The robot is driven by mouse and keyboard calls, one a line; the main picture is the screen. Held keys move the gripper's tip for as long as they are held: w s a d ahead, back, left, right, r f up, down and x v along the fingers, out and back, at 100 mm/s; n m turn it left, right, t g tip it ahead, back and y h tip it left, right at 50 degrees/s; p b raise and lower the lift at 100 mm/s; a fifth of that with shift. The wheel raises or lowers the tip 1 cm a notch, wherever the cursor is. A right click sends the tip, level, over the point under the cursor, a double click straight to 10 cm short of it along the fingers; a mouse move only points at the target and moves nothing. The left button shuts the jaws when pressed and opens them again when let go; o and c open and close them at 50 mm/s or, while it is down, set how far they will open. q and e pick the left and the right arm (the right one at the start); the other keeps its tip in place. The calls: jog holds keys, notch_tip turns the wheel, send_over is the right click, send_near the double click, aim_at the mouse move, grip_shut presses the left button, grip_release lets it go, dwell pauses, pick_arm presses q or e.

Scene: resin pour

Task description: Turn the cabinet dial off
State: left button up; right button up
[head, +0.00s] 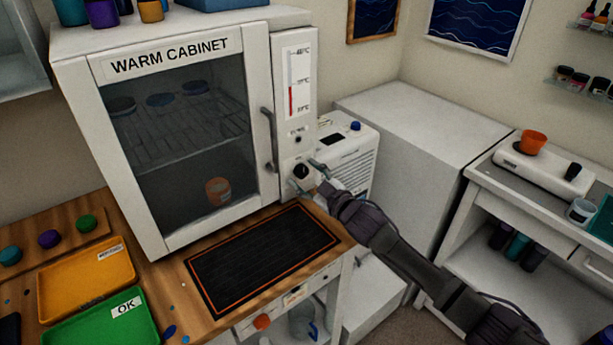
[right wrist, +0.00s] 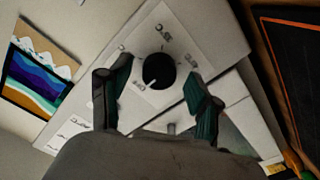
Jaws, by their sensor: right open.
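The warm cabinet (head: 90,88) stands on the wooden bench with its glass door shut. Its black dial (head: 301,171) is low on the white control panel at the cabinet's right side. In the right wrist view the dial (right wrist: 158,71) is a round black knob with a white pointer line, on a pale plate with small markings. The pointer aims down and left in that view, near a printed label. My right gripper (head: 304,180) is at the dial, its fingers open on either side of it; whether they touch it I cannot tell. My left gripper is out of view.
A black mat (head: 262,258) lies on the bench before the cabinet. A yellow tray (head: 88,279) and a green tray (head: 90,325) are at the left. A white box with vents (head: 352,160) stands close beside the panel. A scale with an orange cup (head: 532,141) is at the right.

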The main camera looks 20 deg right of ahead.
jog(key=v, duration=1.2)
dwell(0.3)
